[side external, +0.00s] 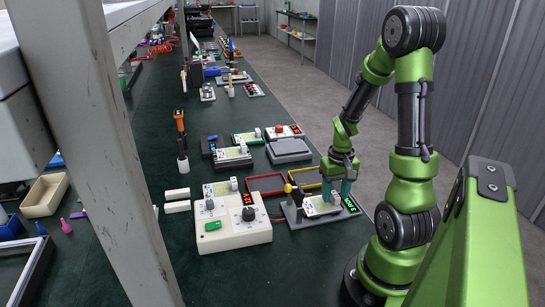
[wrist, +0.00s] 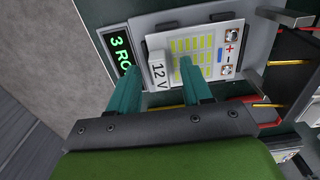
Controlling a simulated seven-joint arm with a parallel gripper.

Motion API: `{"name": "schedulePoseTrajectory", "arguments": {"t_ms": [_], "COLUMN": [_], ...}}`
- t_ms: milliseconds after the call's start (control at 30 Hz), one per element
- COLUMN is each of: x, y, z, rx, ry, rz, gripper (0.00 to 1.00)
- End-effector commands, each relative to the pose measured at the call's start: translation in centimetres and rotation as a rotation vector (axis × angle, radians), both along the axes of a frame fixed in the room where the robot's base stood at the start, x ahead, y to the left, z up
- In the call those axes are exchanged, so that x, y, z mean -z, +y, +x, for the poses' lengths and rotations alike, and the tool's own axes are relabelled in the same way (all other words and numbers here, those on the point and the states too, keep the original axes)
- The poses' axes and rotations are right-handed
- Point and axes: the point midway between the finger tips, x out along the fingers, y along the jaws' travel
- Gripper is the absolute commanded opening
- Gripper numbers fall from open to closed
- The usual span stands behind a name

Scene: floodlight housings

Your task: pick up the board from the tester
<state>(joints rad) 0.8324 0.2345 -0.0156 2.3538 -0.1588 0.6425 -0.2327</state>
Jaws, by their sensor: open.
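The board (wrist: 208,68) is white with rows of yellow pads, plus and minus marks and a white block (wrist: 158,68) labelled "12 V" at its left end. It lies in the grey tester (side external: 300,219), which has a green-lit display (wrist: 119,48) beside the board. The board also shows in the side view (side external: 313,208), partly hidden by my gripper. My gripper (side external: 336,194) points down over the display end of the board. Its teal fingers are apart, and in the wrist view the "12 V" block appears between them. Whether they touch it is unclear.
A cream box with a black knob (side external: 236,222) stands left of the tester. Red and yellow frames (side external: 266,184) lie behind it, with a grey closed case (side external: 288,151) farther back. A rod-like lever with a yellow knob (side external: 288,188) rises at the tester's left end.

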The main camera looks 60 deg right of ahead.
Motion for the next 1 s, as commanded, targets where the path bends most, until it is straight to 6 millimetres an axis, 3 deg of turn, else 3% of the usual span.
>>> {"name": "schedulePoseTrajectory", "arguments": {"t_ms": [267,600,867,1000], "x": [0.4,0.4,0.4,-0.6], "y": [0.0,0.0,0.0,-0.1], "z": [0.0,0.0,0.0,0.1], "rx": [0.000,0.001,0.001,0.001], "ry": [-0.001,-0.001,-0.001,-0.004], "rz": [-0.001,-0.001,-0.001,-0.004], "gripper": [0.49,0.00,0.00,0.00]}}
